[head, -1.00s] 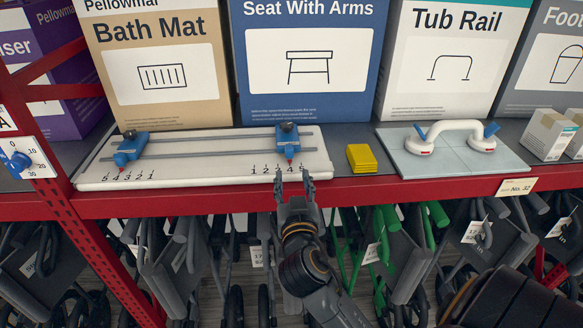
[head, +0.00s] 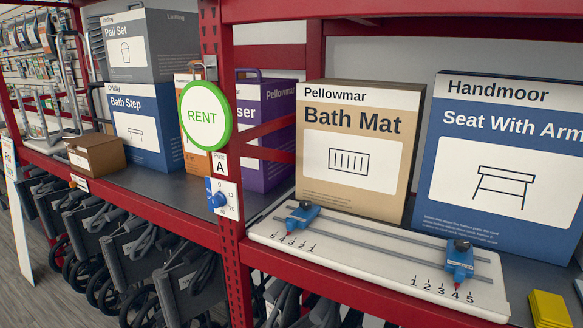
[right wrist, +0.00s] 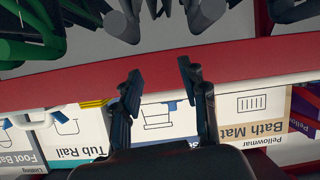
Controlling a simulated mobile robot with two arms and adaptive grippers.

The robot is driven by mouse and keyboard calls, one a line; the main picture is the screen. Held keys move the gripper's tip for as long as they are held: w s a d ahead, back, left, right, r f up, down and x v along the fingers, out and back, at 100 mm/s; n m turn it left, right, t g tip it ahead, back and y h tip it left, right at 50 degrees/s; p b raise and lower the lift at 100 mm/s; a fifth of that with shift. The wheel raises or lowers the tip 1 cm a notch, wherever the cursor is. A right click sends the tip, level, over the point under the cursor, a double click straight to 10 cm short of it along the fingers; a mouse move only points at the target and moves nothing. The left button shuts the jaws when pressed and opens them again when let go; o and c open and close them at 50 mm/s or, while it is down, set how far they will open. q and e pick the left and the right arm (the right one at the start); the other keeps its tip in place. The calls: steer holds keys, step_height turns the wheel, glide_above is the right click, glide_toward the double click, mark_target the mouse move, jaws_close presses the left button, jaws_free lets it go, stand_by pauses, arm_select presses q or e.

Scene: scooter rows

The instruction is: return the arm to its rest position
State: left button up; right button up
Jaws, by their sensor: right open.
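My right gripper (right wrist: 158,85) is open and empty in the right wrist view. Its two dark fingers stand apart in front of the red shelf edge (right wrist: 230,70), and that picture is upside down. The head view now shows no part of either arm. In the head view, a white board with rails (head: 385,262) lies on the shelf, with one blue slider (head: 301,216) near its left end and another blue slider (head: 459,262) near its right end. My left gripper is in neither view.
A red upright (head: 232,262) carries a blue dial (head: 217,198) and a green-rimmed RENT sign (head: 206,116). A yellow block (head: 549,310) sits right of the board. Boxes, including Bath Mat (head: 352,195), stand behind. Folded walkers or scooters (head: 150,262) fill the space below the shelf.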

steer(key=s+a+f+n+g+y, duration=0.35)
steer(key=s+a+f, duration=0.2)
steer(key=s, duration=0.35)
steer(key=s+a+f+n+g+y, duration=0.3)
steer(key=s+a+f+g, duration=0.15)
steer(key=s+f, duration=0.35)
step_height(320, 180, down, 25)
steer(key=s+g, duration=0.1)
steer(key=s, duration=0.1)
steer(key=s+d+f+g, duration=0.1)
steer(key=s+d+f, duration=0.1)
steer(key=s+f, duration=1.4)
steer(key=shift+s+d, duration=0.2)
steer(key=shift+d, duration=0.1)
